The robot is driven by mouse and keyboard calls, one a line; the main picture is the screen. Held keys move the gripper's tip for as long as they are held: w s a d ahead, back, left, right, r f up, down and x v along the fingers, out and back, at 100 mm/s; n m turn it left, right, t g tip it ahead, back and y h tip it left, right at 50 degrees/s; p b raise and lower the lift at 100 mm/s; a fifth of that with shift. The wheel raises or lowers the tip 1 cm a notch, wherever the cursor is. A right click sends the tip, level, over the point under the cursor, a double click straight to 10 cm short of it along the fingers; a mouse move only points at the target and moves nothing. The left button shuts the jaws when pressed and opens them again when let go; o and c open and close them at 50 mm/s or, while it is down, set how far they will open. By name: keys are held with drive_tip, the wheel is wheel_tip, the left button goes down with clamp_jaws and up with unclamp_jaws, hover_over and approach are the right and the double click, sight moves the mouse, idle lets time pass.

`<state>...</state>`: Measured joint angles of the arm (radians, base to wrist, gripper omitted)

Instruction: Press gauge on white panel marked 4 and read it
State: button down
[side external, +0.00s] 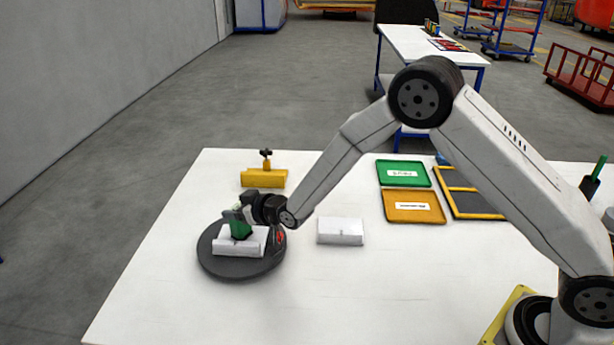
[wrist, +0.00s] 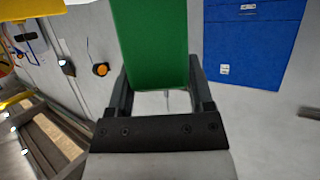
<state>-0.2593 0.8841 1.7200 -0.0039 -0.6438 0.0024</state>
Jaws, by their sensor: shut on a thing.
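My gripper (side external: 242,218) is shut on a green gauge (side external: 240,231), which also shows as a green block between the fingers in the wrist view (wrist: 155,45). In the side view the gauge is upright at the top of a white panel (side external: 238,247). Its lower end seems to meet the panel, but I cannot tell whether it presses on it. The panel lies on a dark round turntable (side external: 215,262). Another white panel (side external: 340,231) lies on the table to the right. No number is legible on either panel, and the gauge's reading is not visible.
A yellow block with a black knob (side external: 264,178) stands behind the turntable. A green tray (side external: 381,173), an orange tray (side external: 389,208) and a yellow-framed dark tray (side external: 465,204) lie at the back right. The front of the white table (side external: 330,300) is clear.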

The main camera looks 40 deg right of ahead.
drive_tip(key=shift+s+f, duration=0.1)
drive_tip(key=shift+f, duration=0.1)
drive_tip(key=shift+r, duration=3.65)
drive_tip(key=shift+s+d, duration=0.25)
drive_tip(key=shift+d, duration=0.3)
drive_tip(key=s+d+m+h, duration=0.3)
drive_tip(key=s+d, duration=1.2)
drive_tip(key=s, duration=0.1)
drive_tip(key=shift+s+f+h, duration=0.2)
drive_tip(key=shift+s+h, duration=0.1)
